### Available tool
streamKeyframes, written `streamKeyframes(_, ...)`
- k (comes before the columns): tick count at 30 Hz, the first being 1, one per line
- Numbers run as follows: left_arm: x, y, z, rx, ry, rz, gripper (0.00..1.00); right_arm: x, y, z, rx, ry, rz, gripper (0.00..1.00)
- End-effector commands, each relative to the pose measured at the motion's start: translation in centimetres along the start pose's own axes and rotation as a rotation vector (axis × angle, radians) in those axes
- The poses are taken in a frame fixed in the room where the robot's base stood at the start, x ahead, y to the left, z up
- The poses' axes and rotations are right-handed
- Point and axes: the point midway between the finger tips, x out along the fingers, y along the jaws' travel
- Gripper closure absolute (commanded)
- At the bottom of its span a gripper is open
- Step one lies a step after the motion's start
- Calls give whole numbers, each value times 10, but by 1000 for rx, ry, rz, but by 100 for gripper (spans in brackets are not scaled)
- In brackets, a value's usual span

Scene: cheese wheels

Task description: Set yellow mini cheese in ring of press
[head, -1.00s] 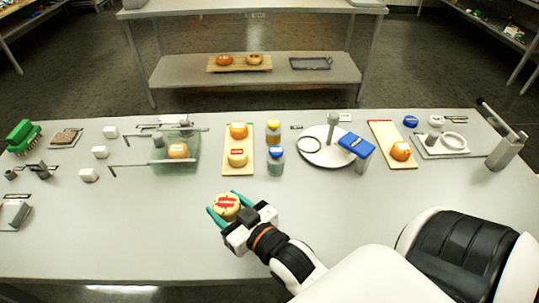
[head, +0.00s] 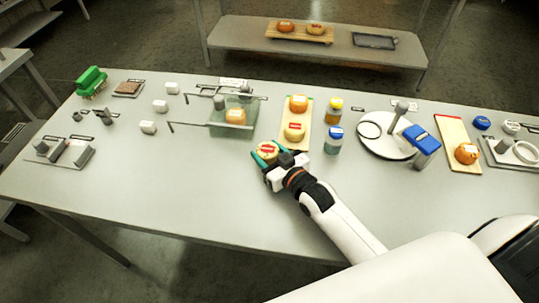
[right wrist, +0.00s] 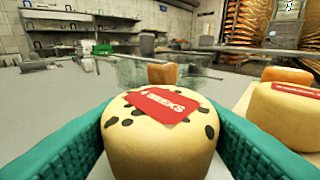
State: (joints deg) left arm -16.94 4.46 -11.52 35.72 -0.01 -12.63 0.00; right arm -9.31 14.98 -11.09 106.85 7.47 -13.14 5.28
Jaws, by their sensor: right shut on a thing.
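My right gripper (head: 266,154), with teal fingers, is shut on a pale yellow cheese (head: 267,149) with dark specks and a red label. It holds the cheese near the front middle of the table. In the right wrist view the cheese (right wrist: 160,140) sits upright between both fingers. A plain yellow cheese (head: 294,133) with a red label sits on a wooden board. A white ring (head: 526,152) lies on a grey plate (head: 497,158) at the right edge, beside a grey cylinder; this looks like the press, partly cut off. My left gripper is out of view.
The board (head: 307,117) also bears an orange cheese (head: 299,103). Two jars (head: 333,141) stand beside it. A clear bin (head: 217,120) with an orange cheese is behind my gripper. The front table is clear.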

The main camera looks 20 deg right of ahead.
Motion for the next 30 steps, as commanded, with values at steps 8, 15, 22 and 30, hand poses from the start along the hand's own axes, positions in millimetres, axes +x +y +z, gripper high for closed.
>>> streamKeyframes(8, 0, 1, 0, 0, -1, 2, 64, 2, 0, -13, -1, -2, 1, 71)
streamKeyframes(15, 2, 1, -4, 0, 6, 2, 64, 2, 0, -16, 0, -1, 1, 43)
streamKeyframes(22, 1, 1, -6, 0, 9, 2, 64, 2, 0, -15, 0, -1, 1, 24)
streamKeyframes(30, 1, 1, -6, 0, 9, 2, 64, -3, 0, -14, 0, 1, 0, 24)
